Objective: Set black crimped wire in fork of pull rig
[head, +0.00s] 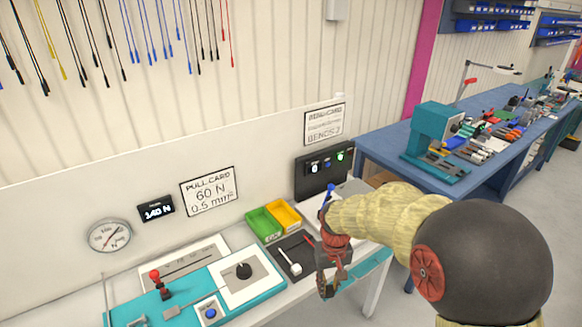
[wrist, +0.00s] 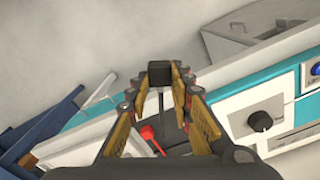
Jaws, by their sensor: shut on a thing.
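My gripper (head: 328,288) hangs over the front of the bench, right of the pull rig. In the wrist view its fingers (wrist: 160,82) are closed on a small dark block with a thin dark line running from it, which looks like the black crimped wire (wrist: 160,74). The wire cannot be made out in the head view. The pull rig (head: 253,292) is a teal base with a pale plate, a black knob, a red-topped lever and a blue button. Its fork is too small to tell. Part of the rig, with the knob, shows at right in the wrist view (wrist: 243,98).
A dark tray (head: 283,258) with a white-headed tool lies between rig and gripper. Green (head: 263,225) and yellow (head: 285,213) bins stand behind it. A black panel with lit buttons (head: 324,171) stands at the back. A blue bench (head: 385,160) with a teal press is at right.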

